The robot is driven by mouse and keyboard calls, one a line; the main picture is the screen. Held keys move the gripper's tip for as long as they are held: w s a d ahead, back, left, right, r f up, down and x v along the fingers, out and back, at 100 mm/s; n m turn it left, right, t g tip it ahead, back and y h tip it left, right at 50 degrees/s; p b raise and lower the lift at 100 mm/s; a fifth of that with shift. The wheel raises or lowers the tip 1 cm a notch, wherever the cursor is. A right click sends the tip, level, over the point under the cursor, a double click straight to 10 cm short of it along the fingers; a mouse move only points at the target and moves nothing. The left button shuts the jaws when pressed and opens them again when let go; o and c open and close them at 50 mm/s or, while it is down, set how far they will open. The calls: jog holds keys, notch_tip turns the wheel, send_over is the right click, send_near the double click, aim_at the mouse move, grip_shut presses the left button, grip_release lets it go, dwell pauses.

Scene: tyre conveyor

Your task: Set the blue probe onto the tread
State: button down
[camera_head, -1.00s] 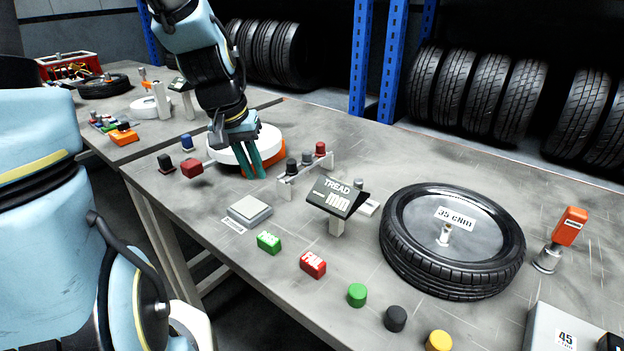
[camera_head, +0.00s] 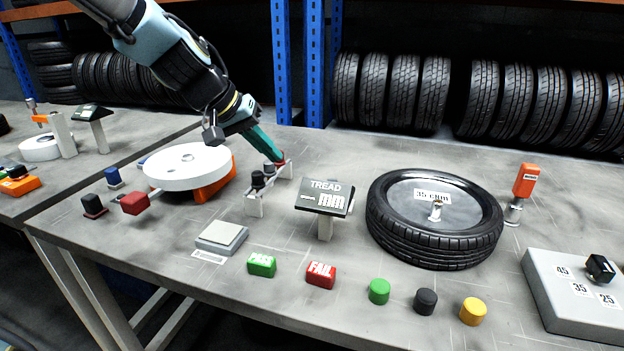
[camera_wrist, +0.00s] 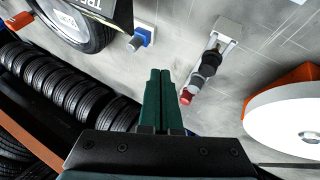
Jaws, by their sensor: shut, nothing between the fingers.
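My gripper (camera_head: 273,154) is shut and empty, its green fingers pressed together in the wrist view (camera_wrist: 158,75). In the head view it is at the far end of a small white rack (camera_head: 255,206), close to a red-capped piece. The wrist view shows that red cap (camera_wrist: 186,96) right of the fingers, apart from them. A small blue block with a grey-blue cylinder (camera_wrist: 137,42) lies ahead of the fingers, beside the tread display. I cannot tell whether this is the blue probe. The tyre (camera_head: 418,246) lies flat, its tread facing outward.
The TREAD display (camera_head: 325,196) stands between rack and tyre. A white disc (camera_head: 188,163) on an orange base is left of the rack. Green (camera_head: 262,265) and red (camera_head: 321,274) blocks lie in front. A small blue piece (camera_head: 112,177) is far left. Blue posts stand behind.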

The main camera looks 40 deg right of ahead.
aim_at(330, 180)
jog(key=p+x, duration=0.1)
jog(key=x, duration=0.8)
jog(key=shift+s, duration=0.1)
jog(key=d, duration=0.1)
jog(key=s+d+p, duration=0.1)
jog(key=shift+s+d+f, duration=0.3)
jog(key=shift+s, duration=0.05)
jog(key=shift+s+d+f+p, duration=0.15)
jog(key=shift+s+d+p, duration=0.25)
jog(key=shift+d+p, duration=0.1)
jog(key=shift+s+d+b, duration=0.15)
jog(key=shift+s+d, duration=0.3)
jog(key=shift+s, duration=0.25)
jog(key=shift+s+d+b, duration=0.15)
jog(key=shift+s+d, duration=0.3)
jog(key=shift+s, duration=0.3)
